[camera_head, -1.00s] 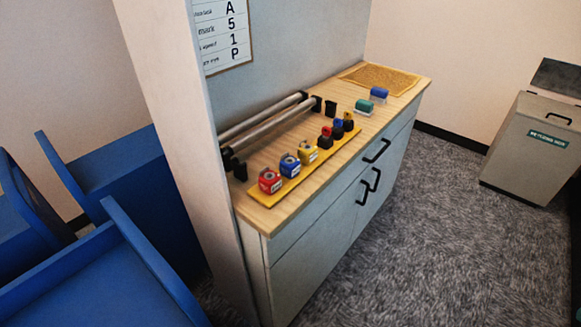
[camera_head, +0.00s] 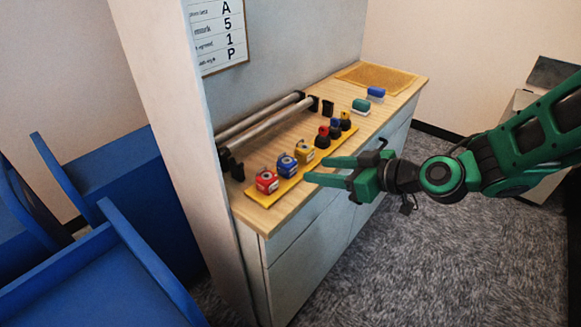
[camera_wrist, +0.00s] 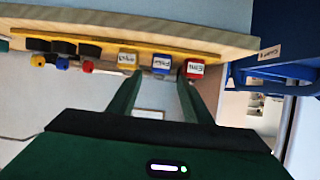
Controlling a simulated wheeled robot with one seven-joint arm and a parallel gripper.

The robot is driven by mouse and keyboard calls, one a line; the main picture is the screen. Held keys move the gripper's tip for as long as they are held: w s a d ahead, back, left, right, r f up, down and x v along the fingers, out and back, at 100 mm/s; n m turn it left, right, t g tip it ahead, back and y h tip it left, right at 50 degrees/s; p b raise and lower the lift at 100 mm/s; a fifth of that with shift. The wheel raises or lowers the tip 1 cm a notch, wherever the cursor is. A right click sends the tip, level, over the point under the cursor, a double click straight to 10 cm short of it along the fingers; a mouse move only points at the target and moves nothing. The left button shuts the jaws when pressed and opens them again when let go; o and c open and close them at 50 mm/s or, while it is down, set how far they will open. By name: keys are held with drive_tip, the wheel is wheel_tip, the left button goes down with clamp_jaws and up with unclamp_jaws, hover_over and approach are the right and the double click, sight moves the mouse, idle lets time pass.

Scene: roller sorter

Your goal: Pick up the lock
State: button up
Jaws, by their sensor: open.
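Three labelled blocks, red (camera_head: 266,181), blue (camera_head: 286,166) and yellow (camera_head: 304,152), stand in a row on a yellow strip (camera_head: 291,184) along the counter's front edge. They look like padlocks with loops on top; which one is meant I cannot tell. The wrist view shows the yellow (camera_wrist: 128,58), blue (camera_wrist: 161,64) and red (camera_wrist: 194,68) blocks. My gripper (camera_head: 318,169) is open and empty, in front of the counter edge near the blocks. In the wrist view its fingers (camera_wrist: 160,84) point towards the blue block, apart from it.
Several black pieces with coloured tops (camera_head: 335,128) continue the row. Metal rollers (camera_head: 268,122) on black brackets lie behind. Green (camera_head: 361,105) and blue (camera_head: 376,93) pieces and a tan mat (camera_head: 375,76) are farther along. Blue furniture (camera_head: 110,265) stands left; the floor before the cabinet is clear.

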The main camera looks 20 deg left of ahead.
approach(285, 160)
drive_tip(key=a+f, duration=0.2)
drive_tip(key=shift+w+a+f, duration=0.2)
drive_tip(key=shift+w+a, duration=0.05)
drive_tip(key=shift+w, duration=0.05)
drive_tip(key=shift+r+x, duration=0.2)
drive_tip(key=shift+x, duration=1.35)
drive_tip(key=shift+r+x, duration=0.15)
drive_tip(key=shift+x, duration=1.35)
drive_tip(key=shift+w, duration=0.2)
drive_tip(key=c, duration=0.9)
drive_tip(key=shift+a+r, duration=0.1)
drive_tip(key=shift+r, duration=0.1)
wheel_tip(285, 160, up, 4)
drive_tip(key=shift+f, duration=0.1)
drive_tip(key=s+a+r, duration=0.7)
drive_tip(key=s+r, duration=0.2)
drive_tip(key=r, duration=0.2)
drive_tip(key=shift+r, duration=0.2)
drive_tip(key=shift+a, duration=0.15)
